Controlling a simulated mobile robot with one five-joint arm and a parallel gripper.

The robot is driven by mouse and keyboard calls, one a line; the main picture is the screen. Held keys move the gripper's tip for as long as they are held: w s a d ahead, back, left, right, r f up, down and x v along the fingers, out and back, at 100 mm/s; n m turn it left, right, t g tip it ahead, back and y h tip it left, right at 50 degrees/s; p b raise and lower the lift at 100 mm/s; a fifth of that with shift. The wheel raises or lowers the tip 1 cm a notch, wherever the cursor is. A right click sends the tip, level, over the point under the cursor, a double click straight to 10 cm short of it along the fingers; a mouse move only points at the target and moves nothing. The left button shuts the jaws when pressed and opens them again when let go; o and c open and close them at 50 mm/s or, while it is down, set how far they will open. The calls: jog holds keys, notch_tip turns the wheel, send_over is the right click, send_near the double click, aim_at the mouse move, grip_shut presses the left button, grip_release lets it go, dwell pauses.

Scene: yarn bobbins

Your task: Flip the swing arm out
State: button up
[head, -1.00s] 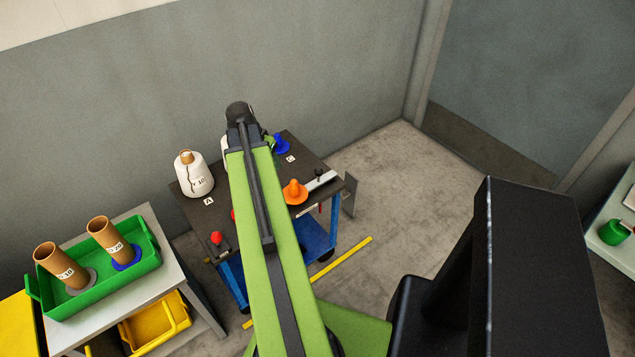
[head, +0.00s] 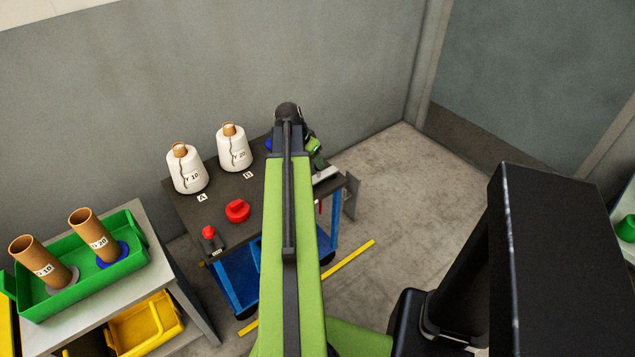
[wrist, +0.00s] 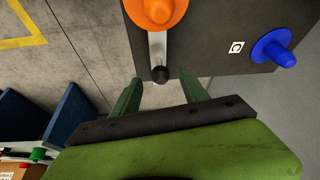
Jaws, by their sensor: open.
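The swing arm is a pale metal bar (wrist: 158,48) with a black knob (wrist: 160,74) at its end, lying at the edge of the dark cart top in the wrist view. An orange peg (wrist: 156,10) sits by its other end. In the head view part of the bar (head: 325,175) shows at the cart's right side, partly hidden by my arm. My gripper (wrist: 160,94) is open, its two green fingers either side of the knob's line in the picture, with the knob slightly beyond the tips. I cannot tell their height difference. My gripper also shows in the head view (head: 314,150).
Two white yarn bobbins (head: 187,168) (head: 233,148) stand on the cart top (head: 210,215), with a red peg (head: 237,210) in front. A blue peg (wrist: 271,52) stands near label C. A green tray (head: 85,285) with two brown tubes is at left. Floor right of the cart is clear.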

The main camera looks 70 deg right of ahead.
aim_at(318, 172)
jog(key=b+x, duration=0.6)
jog(key=x, duration=0.3)
jog(key=shift+w+b, duration=0.1)
jog(key=shift+b, duration=0.25)
jog(key=shift+r, duration=0.1)
jog(key=c, duration=1.1)
grip_shut()
jog(key=shift+w, duration=0.1)
